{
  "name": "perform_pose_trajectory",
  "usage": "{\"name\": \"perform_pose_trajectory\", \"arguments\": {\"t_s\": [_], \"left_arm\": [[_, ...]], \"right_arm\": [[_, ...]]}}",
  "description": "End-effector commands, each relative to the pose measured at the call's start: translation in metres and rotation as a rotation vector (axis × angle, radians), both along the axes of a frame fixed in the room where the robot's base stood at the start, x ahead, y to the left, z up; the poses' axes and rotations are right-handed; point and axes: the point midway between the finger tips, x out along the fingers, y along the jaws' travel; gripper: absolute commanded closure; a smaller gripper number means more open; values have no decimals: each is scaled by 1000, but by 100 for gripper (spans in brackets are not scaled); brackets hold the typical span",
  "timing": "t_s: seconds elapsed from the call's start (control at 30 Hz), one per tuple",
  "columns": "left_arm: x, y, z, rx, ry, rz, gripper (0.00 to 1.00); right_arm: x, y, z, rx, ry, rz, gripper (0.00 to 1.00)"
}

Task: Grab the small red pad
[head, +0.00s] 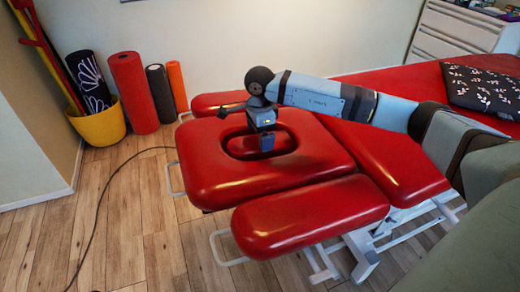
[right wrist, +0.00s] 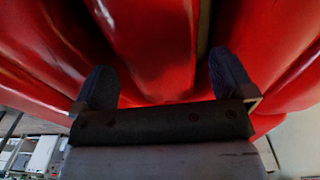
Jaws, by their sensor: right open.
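A red padded headpiece (head: 215,165) of a treatment table has an oval opening, with red surface showing inside it. My right gripper (head: 266,146) points down at this opening, its tips at or just within it. In the right wrist view, the gripper (right wrist: 170,88) is open, its two dark fingers apart. A rounded red padded piece (right wrist: 155,45) lies between and beyond the fingers. Whether this is the small red pad, and whether the fingers touch it, I cannot tell. My left gripper is in neither view.
Red side cushions flank the headpiece in front (head: 310,217) and behind (head: 217,103). A dark patterned cushion (head: 485,90) lies on the table at right. A yellow bucket (head: 100,125) and rolled mats (head: 133,92) stand by the wall. A cable (head: 105,195) crosses the floor.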

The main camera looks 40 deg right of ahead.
Motion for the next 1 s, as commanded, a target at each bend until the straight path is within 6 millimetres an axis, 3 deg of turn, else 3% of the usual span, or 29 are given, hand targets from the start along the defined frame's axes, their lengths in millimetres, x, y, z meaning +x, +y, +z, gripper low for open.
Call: {"name": "perform_pose_trajectory", "arguments": {"t_s": [0.17, 0.27, 0.37, 0.63, 0.8, 1.0], "left_arm": [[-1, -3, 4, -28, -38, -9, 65], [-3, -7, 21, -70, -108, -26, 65], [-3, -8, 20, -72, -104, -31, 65], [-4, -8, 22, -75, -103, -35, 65], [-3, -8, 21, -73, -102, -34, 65], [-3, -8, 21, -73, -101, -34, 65]], "right_arm": [[-2, 1, -20, 0, 1, 0, 0], [-4, 2, -36, 0, 2, 0, 0], [-3, 1, -49, 1, 2, -2, 0], [-3, 1, -51, 1, -1, -1, 0], [-3, 1, -51, 1, 0, -1, 39], [-3, 1, -51, 1, -1, -1, 40]]}}
